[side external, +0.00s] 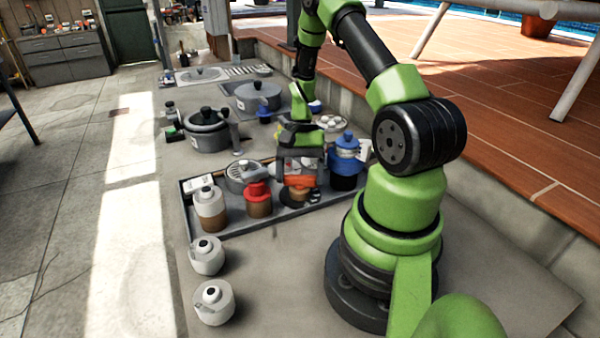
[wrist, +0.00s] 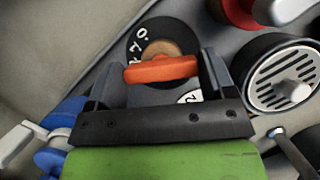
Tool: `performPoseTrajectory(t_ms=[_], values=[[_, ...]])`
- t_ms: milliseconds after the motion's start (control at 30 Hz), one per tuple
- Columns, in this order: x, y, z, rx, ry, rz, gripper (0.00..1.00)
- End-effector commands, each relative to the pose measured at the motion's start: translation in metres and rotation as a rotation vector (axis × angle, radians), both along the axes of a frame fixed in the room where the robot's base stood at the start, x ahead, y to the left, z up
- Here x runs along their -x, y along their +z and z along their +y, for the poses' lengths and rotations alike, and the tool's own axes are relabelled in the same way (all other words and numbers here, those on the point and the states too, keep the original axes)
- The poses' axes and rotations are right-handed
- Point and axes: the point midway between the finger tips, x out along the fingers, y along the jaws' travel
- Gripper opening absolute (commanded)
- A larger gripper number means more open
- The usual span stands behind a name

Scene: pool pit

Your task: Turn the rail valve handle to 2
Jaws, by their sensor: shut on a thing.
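The rail valve handle is an orange bar (wrist: 160,68), lying nearly level across the wrist view. It sits over a tan hub (wrist: 158,48) and a black dial (wrist: 143,42) with white numerals. A 0 reads at the dial's upper left, with less clear marks beside it. A white patch with what looks like a 2 (wrist: 191,97) shows below right of the handle, partly hidden by my gripper. My gripper (wrist: 162,72) is shut on the handle, one finger at each end. In the side view the orange handle (side external: 300,181) shows under my gripper (side external: 300,168).
A grey tray (side external: 262,226) surrounds the valve. Close by are a red-capped jar (side external: 257,200), a blue-topped container (side external: 345,160) and a round slotted drain-like part (wrist: 280,78). Pots (side external: 207,133) stand farther back.

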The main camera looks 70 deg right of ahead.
Motion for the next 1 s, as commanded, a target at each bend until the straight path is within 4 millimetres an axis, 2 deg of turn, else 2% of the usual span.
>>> performPoseTrajectory(t_ms=[267,300,367,400,633,733,867,967,1000], values=[[-0.0003,0.0009,-0.0005,0.001,-0.001,-0.002,0.53],[-0.0003,0.0009,-0.0005,0.001,-0.001,-0.002,0.83],[-0.0003,0.0009,-0.0005,0.002,0.000,-0.001,0.97],[-0.0003,0.0008,-0.0005,0.002,0.000,-0.001,1.00],[-0.0002,0.0003,-0.0002,0.001,0.009,-0.001,1.00],[-0.0007,0.0001,0.0000,0.001,0.063,0.000,1.00],[-0.0020,-0.0001,0.0007,0.002,0.259,-0.001,1.00],[-0.0029,0.0001,0.0016,0.001,0.514,0.000,1.00],[-0.0052,0.0069,-0.0015,0.005,0.545,-0.003,1.00]])
